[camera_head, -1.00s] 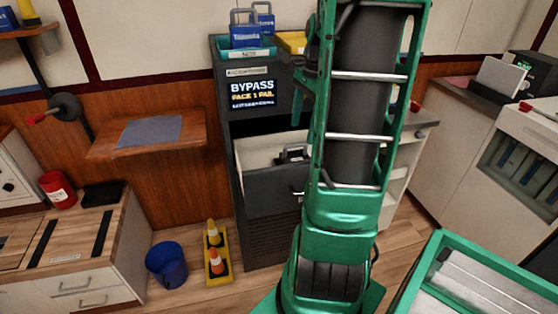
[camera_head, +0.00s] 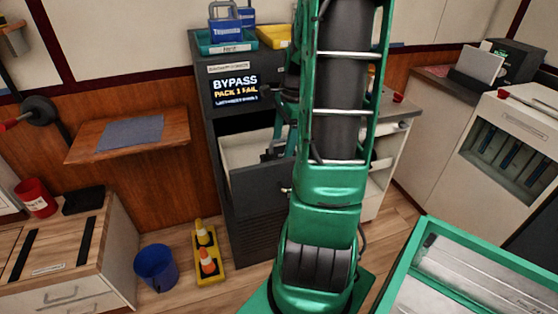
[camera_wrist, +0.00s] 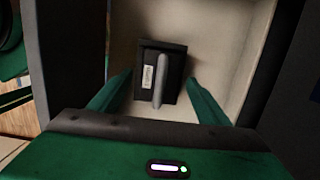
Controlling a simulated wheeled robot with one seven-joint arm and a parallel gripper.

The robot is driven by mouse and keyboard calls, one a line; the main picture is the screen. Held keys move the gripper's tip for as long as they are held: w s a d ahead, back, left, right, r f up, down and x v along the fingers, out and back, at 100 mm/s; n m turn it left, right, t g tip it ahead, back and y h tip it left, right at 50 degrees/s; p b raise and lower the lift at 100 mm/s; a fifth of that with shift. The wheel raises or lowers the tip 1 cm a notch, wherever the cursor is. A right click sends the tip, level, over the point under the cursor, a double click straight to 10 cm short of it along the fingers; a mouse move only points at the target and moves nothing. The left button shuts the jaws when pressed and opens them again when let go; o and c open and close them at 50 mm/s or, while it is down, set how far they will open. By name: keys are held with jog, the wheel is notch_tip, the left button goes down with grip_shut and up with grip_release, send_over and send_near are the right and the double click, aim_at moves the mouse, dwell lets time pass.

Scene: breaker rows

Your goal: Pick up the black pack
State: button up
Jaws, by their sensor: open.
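The black pack (camera_wrist: 152,78) lies in the pale interior of an open drawer (camera_wrist: 225,55), with a grey handle bar and a white label on its top. In the wrist view, the green fingers of my gripper (camera_wrist: 160,82) are spread, one on each side of the pack, with nothing held. I cannot tell how far above the pack the fingertips are. In the head view, the open drawer (camera_head: 255,188) is in the dark cabinet, and the pack (camera_head: 271,153) shows only in part beside my arm. My gripper is hard to make out there.
The cabinet has a screen (camera_head: 236,92) reading "BYPASS PACK 1 FAIL". Blue packs (camera_head: 226,30) stand in a teal tray on top, beside a yellow tray (camera_head: 274,37). A blue bucket (camera_head: 156,267) and small cones (camera_head: 207,259) are on the floor. A green-rimmed bin (camera_head: 405,262) is at lower right.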

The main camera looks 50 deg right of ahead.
jog(key=shift+a+f, duration=0.1)
jog(key=shift+f, duration=0.8)
grip_shut()
jog(key=shift+w+r, duration=0.1)
jog(key=shift+r, duration=0.1)
